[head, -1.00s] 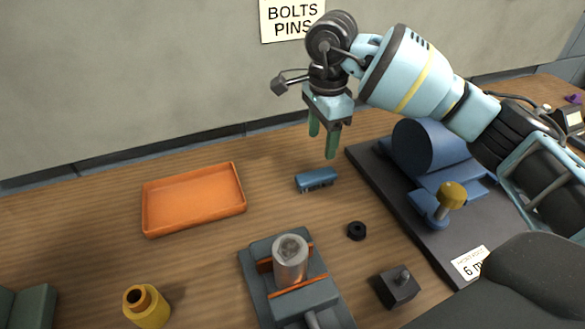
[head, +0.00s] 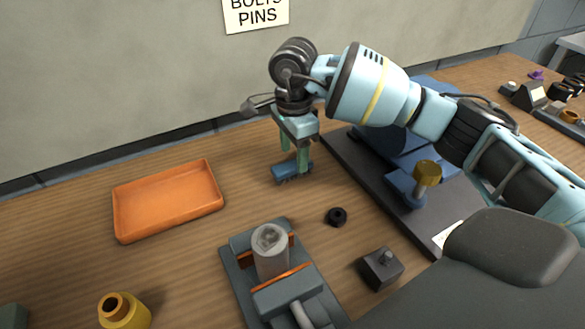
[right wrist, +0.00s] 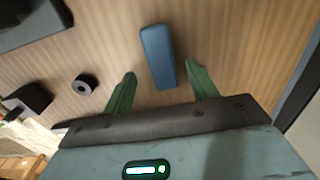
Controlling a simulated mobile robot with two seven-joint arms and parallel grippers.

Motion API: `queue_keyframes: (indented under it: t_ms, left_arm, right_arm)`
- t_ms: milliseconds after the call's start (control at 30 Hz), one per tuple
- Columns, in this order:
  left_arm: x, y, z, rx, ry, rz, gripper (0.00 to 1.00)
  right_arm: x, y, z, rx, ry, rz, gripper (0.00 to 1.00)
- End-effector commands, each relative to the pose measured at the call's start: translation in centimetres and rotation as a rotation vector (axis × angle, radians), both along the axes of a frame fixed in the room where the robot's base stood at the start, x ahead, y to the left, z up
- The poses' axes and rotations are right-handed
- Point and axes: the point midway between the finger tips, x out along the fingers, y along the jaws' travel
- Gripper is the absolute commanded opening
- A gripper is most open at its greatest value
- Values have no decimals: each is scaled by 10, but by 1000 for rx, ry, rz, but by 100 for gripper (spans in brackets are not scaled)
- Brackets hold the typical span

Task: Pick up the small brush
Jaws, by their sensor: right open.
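The small brush (head: 286,172) has a blue back with short dark bristles below and lies on the wooden table, right of the orange tray. In the right wrist view its blue back (right wrist: 158,56) lies ahead of and between the two green fingers. My right gripper (head: 295,160) is open and above the brush, its fingers partly in front of it in the head view. The fingers also show apart and empty in the right wrist view (right wrist: 160,88). Whether a finger touches the brush I cannot tell. My left gripper is not in view.
An orange tray (head: 120,215) lies to the left. A grey vise-like fixture (head: 240,270) holding a metal cylinder stands in front. A black ring (head: 337,217) and a dark block with a knob (head: 381,270) lie nearby. A dark plate (head: 345,160) with blue casing parts is at right.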

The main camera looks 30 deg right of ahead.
Motion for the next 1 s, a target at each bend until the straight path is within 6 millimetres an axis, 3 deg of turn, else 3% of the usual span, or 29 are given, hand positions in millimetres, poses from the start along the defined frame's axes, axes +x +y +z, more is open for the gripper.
queue_keyframes:
  t_ms: [200, 533, 900, 1000]
  left_arm:
    - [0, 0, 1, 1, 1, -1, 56]
    - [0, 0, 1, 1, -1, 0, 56]
    - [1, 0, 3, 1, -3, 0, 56]
    - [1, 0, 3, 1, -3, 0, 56]
  right_arm:
    - [2, 1, -29, -1, 2, -1, 58]
    - [2, 2, -35, 0, 0, 0, 58]
    - [2, 2, -35, 0, 0, 0, 10]
    - [2, 2, -35, 0, -1, 0, 9]
